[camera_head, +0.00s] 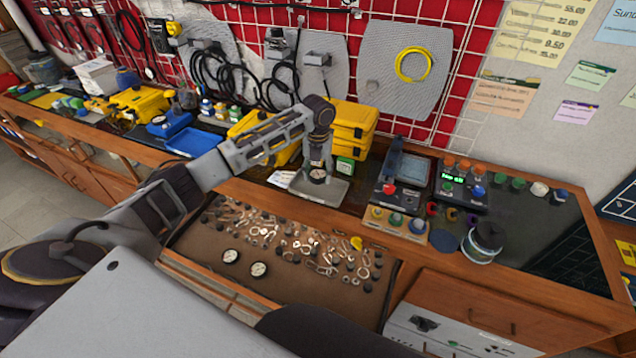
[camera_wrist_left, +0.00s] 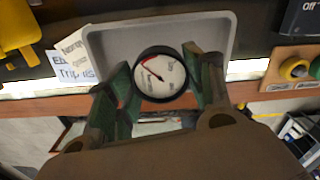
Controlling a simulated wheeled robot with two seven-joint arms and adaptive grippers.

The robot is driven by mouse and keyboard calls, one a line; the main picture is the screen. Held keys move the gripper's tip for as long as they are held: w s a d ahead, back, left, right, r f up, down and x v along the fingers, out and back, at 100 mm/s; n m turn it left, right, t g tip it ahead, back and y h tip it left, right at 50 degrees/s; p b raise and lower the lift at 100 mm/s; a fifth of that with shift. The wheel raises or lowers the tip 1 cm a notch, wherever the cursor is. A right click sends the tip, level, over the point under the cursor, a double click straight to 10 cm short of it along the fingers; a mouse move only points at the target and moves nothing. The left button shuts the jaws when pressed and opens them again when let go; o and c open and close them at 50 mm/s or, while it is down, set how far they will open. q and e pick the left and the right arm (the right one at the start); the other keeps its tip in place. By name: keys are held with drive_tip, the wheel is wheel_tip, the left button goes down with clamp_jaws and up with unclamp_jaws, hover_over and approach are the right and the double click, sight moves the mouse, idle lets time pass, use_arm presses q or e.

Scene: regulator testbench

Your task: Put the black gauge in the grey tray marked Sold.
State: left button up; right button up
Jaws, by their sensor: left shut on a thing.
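My left gripper (camera_head: 318,168) is shut on the black gauge (camera_head: 318,177), a small round gauge with a white dial. In the left wrist view the gauge (camera_wrist_left: 160,77) sits between the two green-padded fingers (camera_wrist_left: 162,90), its dial and red arc facing the camera. The gripper holds it over the grey tray (camera_head: 338,191); whether it touches the tray floor I cannot tell. The tray's pale rim (camera_wrist_left: 160,21) shows behind the gauge in the left wrist view. No Sold mark is readable. My right gripper is not in view.
An open drawer (camera_head: 215,275) below holds many small parts and two round gauges (camera_head: 244,263). Yellow cases (camera_head: 352,125) stand behind the tray. Paper labels (camera_wrist_left: 72,62) lie at its left. A device with buttons (camera_head: 400,190) stands to its right.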

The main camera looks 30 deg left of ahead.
sight(318, 189)
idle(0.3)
use_arm(q)
drive_tip(key=shift+f, duration=2.45)
drive_tip(key=shift+f, duration=0.1)
drive_tip(key=o, duration=1.2)
drive_tip(key=shift+c, duration=0.2)
drive_tip(key=shift+r, duration=6.1)
